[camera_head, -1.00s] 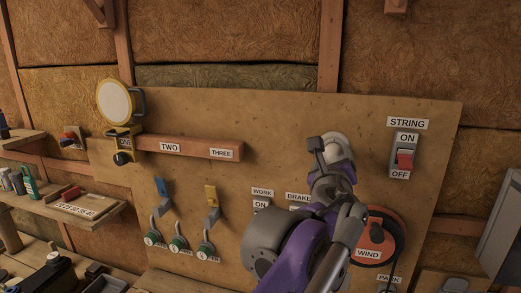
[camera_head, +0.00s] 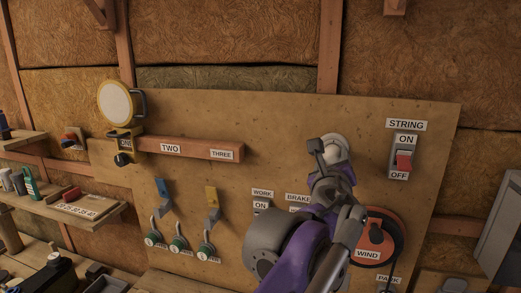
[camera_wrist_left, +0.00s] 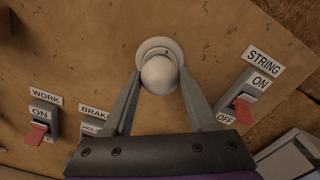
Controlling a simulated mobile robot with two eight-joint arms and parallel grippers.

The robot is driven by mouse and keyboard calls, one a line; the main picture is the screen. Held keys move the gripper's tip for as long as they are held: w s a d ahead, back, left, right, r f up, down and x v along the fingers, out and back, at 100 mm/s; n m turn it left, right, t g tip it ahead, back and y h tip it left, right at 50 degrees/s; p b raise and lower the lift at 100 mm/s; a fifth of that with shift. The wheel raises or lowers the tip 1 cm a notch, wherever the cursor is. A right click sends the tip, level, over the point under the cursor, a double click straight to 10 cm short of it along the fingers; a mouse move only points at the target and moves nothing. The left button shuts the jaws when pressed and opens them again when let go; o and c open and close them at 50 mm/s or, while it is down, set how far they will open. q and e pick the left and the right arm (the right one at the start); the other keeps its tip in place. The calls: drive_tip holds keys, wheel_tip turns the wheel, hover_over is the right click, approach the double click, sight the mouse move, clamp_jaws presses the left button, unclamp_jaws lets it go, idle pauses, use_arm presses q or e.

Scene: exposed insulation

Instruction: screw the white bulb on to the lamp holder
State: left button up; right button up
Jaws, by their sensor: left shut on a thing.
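The white bulb (camera_wrist_left: 159,76) is between the two fingers of my left gripper (camera_wrist_left: 160,82), which is shut on it. The round white lamp holder (camera_wrist_left: 160,46) is fixed to the wooden board directly behind the bulb. The bulb overlaps the holder's middle in the left wrist view, so I cannot tell how far it is seated. In the head view my left gripper (camera_head: 326,156) is up against the board and partly covers the white holder (camera_head: 338,141). The bulb cannot be made out separately there. My right gripper is in neither view.
The STRING switch (camera_head: 403,155) is right of the holder. The orange WIND wheel (camera_head: 370,238) is below right, partly behind my arm. WORK and BRAKE labels sit below left. A yellow-framed lamp (camera_head: 116,102) and a wooden bar (camera_head: 190,147) are further left.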

use_arm(q)
drive_tip(key=shift+w, duration=0.15)
idle(0.6)
drive_tip(key=m, duration=0.6)
drive_tip(key=o, duration=0.8)
drive_tip(key=shift+d, duration=0.1)
drive_tip(key=shift+o, duration=0.2)
drive_tip(key=v, duration=1.1)
drive_tip(key=shift+b, duration=0.45)
drive_tip(key=shift+w, duration=0.1)
